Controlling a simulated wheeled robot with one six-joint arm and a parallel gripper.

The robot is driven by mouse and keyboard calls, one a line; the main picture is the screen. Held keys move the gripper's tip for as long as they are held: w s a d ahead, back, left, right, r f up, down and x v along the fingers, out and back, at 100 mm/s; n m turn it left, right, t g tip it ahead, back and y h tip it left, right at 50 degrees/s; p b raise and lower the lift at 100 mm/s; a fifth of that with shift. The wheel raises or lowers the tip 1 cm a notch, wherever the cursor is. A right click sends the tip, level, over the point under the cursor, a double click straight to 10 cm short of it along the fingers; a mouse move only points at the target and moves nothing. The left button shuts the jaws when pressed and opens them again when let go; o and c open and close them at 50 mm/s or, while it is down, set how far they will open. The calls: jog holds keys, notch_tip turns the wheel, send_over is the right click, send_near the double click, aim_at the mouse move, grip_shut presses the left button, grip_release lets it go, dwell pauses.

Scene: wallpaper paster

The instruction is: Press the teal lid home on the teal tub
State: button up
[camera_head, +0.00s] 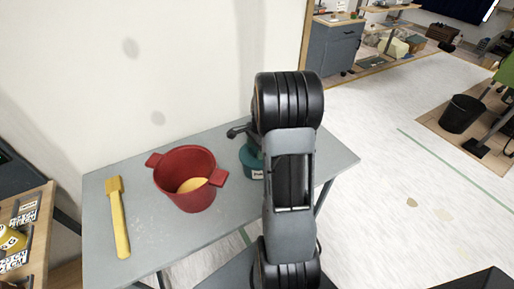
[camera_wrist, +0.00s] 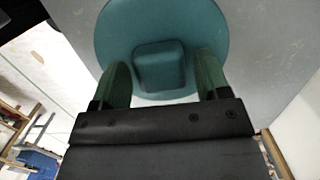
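The teal lid (camera_wrist: 112,38) is a round disc with a raised square knob (camera_wrist: 160,66), seen from above in the wrist view. My gripper (camera_wrist: 162,60) has its two green fingers on either side of the knob. Narrow gaps show between the fingers and the knob, so it looks open around it. The teal tub (camera_head: 251,168) stands on the grey table in the head view, with a white label low on its side. My arm hides its right part. Whether the lid sits fully down on the tub cannot be told.
A red pot (camera_head: 186,195) with yellowish contents stands left of the tub on the grey table (camera_head: 148,255). A yellow brush (camera_head: 119,218) lies farther left. A pale wall rises behind the table. A wooden shelf (camera_head: 38,235) with boxes is at the lower left.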

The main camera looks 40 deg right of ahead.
jog(key=shift+o, duration=0.6)
notch_tip(320, 180, up, 14)
jog(key=d, duration=0.1)
jog(key=shift+d+f, duration=0.15)
jog(key=shift+d, duration=0.2)
jog(key=shift+s, duration=0.1)
